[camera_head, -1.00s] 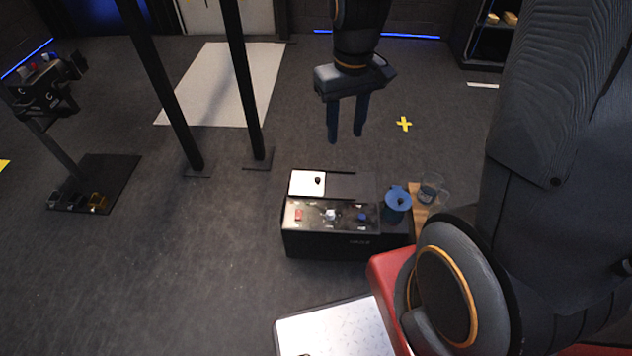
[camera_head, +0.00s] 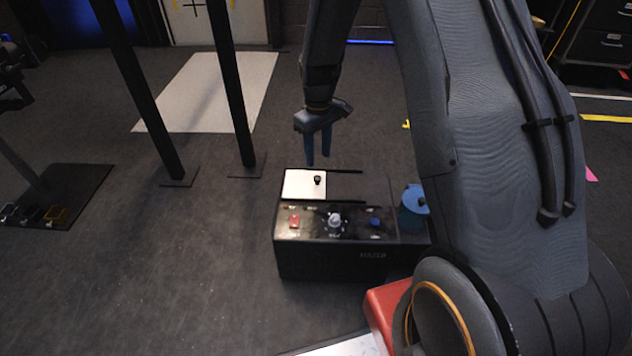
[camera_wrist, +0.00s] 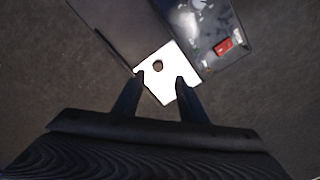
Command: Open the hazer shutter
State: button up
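The hazer (camera_head: 330,262) is a black box on the floor. Its shutter is a white plate (camera_head: 300,188) with a small black knob (camera_head: 317,180), at the left end of the top, between dark rails. In the wrist view the white plate (camera_wrist: 165,88) and its dark knob (camera_wrist: 158,66) lie just beyond my fingertips. My gripper (camera_head: 318,162) hangs above and behind the box, fingers pointing down. It also shows in the wrist view (camera_wrist: 160,78), with its two fingers apart and nothing between them.
The front panel has a red switch (camera_head: 294,221), a pale knob (camera_head: 334,220) and a blue button (camera_head: 375,223). A blue-topped container (camera_head: 413,209) stands at the box's right. Two black poles rise behind left.

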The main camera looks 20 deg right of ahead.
aim_at(317, 177)
jog(key=shift+w+f, duration=0.35)
jog(key=shift+f, duration=0.45)
notch_tip(317, 177, down, 8)
jog(key=b, duration=0.3)
jog(key=shift+r, duration=0.25)
jog(key=shift+c, duration=0.5)
jog(key=shift+s, duration=0.1)
grip_shut()
